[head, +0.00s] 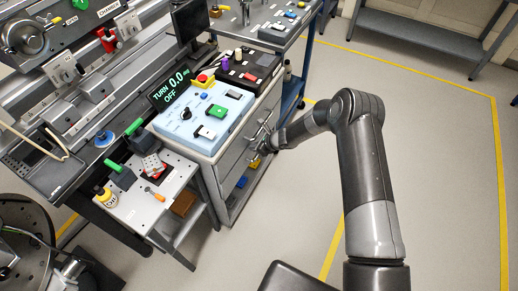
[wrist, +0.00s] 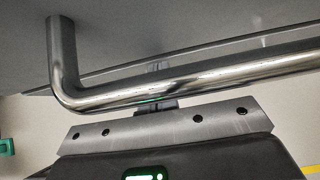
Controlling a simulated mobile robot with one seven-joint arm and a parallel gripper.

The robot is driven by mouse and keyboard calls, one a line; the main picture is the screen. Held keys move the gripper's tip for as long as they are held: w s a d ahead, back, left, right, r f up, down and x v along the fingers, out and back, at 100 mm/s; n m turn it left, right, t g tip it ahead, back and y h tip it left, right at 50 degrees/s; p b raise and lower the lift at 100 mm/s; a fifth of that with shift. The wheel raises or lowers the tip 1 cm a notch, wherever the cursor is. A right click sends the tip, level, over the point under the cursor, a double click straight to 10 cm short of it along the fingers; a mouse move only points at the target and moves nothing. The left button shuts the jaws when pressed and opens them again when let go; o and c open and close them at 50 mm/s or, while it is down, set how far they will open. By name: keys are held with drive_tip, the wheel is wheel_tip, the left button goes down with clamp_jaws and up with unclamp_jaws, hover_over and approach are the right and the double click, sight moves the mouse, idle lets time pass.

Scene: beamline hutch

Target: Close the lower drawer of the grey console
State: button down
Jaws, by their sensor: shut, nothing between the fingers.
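The grey console (head: 208,172) stands in the middle of the head view, with grey drawer fronts (head: 236,152) on its right-hand side. My gripper (head: 272,143) is at these fronts, by the metal handles. In the wrist view a bright bar handle (wrist: 200,84) crosses the picture in front of a grey drawer front (wrist: 180,28). My gripper (wrist: 155,104) is shut and empty, its fingertips close to the bar and partly hidden by it. I cannot tell whether they touch it. My arm hides part of the drawers, and how far the lower one stands out is unclear.
A light blue control box (head: 205,115) and a black box (head: 247,68) sit on the console. An open shelf with a blue item (head: 241,182) is below the drawers. A small side table (head: 140,205) stands left. The floor (head: 430,130) at right is clear.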

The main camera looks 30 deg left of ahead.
drive_tip(key=shift+s+a+r, duration=0.15)
drive_tip(key=shift+s+a, duration=0.05)
drive_tip(key=shift+a, duration=0.4)
drive_tip(key=shift+d, duration=0.1)
drive_tip(key=d+r, duration=0.6)
drive_tip(key=d, duration=0.6)
drive_tip(key=shift+w+r, duration=0.3)
